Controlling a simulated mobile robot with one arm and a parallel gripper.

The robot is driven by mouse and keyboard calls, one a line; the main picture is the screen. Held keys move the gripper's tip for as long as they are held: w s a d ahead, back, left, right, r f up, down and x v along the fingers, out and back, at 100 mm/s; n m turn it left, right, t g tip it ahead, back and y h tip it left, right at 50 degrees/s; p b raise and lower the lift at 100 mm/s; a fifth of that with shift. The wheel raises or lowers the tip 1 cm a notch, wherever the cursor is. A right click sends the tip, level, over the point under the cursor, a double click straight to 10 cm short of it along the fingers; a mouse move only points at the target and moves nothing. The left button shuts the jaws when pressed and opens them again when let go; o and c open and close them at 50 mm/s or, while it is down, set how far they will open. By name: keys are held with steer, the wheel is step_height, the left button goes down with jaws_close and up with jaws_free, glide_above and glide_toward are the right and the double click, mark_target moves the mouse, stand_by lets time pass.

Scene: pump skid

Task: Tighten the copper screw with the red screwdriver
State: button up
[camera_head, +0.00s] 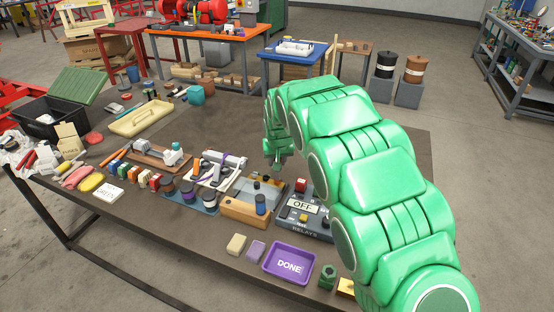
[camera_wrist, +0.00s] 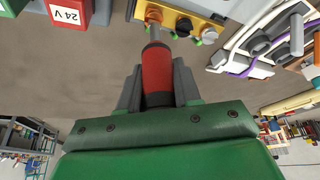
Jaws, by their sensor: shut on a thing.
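The red screwdriver (camera_wrist: 156,72) is held between the two fingers of my gripper (camera_wrist: 157,88) in the wrist view. Its metal shaft points to a yellow block (camera_wrist: 172,22) at the top of the frame. In the head view my gripper (camera_head: 277,168) hangs above the bench beside a wood-and-grey fixture (camera_head: 238,208); the screwdriver is not clear there.
A relay panel with an OFF sign (camera_head: 302,205) stands close right of the fixture. A purple DONE tray (camera_head: 288,263) lies at the front edge. White and purple fittings (camera_head: 218,170) crowd the left side. A red 24 V block (camera_wrist: 70,13) shows in the wrist view. Bare bench lies behind.

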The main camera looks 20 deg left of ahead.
steer(key=shift+f, duration=0.3)
stand_by(0.4)
steer(key=shift+w+m+t+h, duration=0.1)
steer(key=shift+m+t+h, duration=0.25)
steer(key=shift+m, duration=0.85)
steer(key=shift+m+h, duration=0.35)
steer(key=shift+m, duration=0.45)
steer(key=shift+m+h, duration=0.4)
steer(key=shift+m, duration=0.7)
steer(key=shift+m+h, duration=0.4)
steer(key=shift+m, duration=0.5)
